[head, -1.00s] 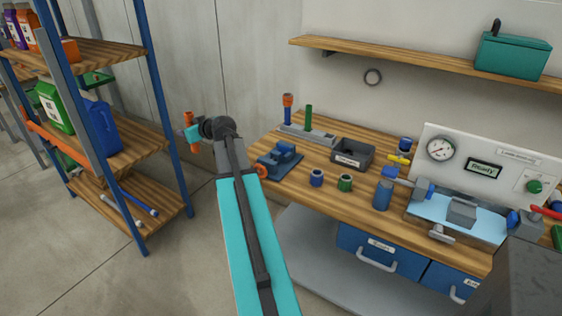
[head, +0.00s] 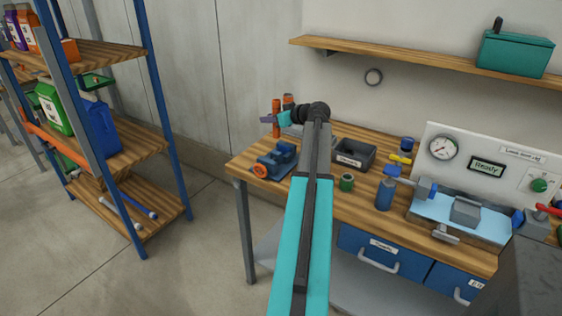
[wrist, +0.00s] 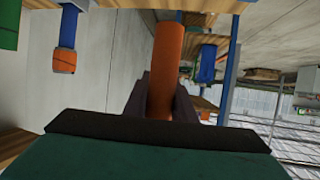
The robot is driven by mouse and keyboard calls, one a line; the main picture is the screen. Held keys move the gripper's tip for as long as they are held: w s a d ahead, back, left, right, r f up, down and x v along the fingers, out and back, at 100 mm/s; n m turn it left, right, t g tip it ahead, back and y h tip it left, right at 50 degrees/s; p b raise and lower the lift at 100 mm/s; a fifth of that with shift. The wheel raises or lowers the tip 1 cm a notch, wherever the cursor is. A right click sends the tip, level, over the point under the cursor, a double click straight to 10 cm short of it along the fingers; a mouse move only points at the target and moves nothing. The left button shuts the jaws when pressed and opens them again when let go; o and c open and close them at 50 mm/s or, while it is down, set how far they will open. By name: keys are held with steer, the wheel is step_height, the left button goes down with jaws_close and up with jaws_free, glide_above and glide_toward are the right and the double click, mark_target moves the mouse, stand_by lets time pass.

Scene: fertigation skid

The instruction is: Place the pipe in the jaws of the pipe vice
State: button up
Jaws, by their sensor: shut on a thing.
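My gripper (head: 276,118) is shut on an orange pipe (head: 276,130) and holds it roughly upright. The wrist view shows the pipe (wrist: 165,60) between the two dark fingers. The blue pipe vice (head: 283,156), with an orange handle, sits at the left end of the wooden bench. In the head view the pipe's lower end appears just above the vice, apart from it; how far apart in depth I cannot tell. The gap between the vice jaws is too small to make out.
An orange-topped piece (head: 288,100) stands close behind my gripper. A dark bin (head: 353,154), a green cup (head: 347,182) and a blue cylinder (head: 384,194) stand on the bench. A gauge panel (head: 470,160) stands at right, and a shelf rack (head: 165,130) at left.

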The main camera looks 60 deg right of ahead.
mark_target(275, 132)
steer(key=shift+s+d, duration=0.55)
steer(key=shift+s, duration=0.1)
steer(key=shift+f+p, duration=0.6)
steer(key=shift+f, duration=2.5)
steer(key=shift+f+p, duration=0.45)
steer(key=shift+f, duration=1.4)
steer(key=shift+f, duration=0.15)
steer(key=o, duration=1)
steer(key=shift+o, duration=0.2)
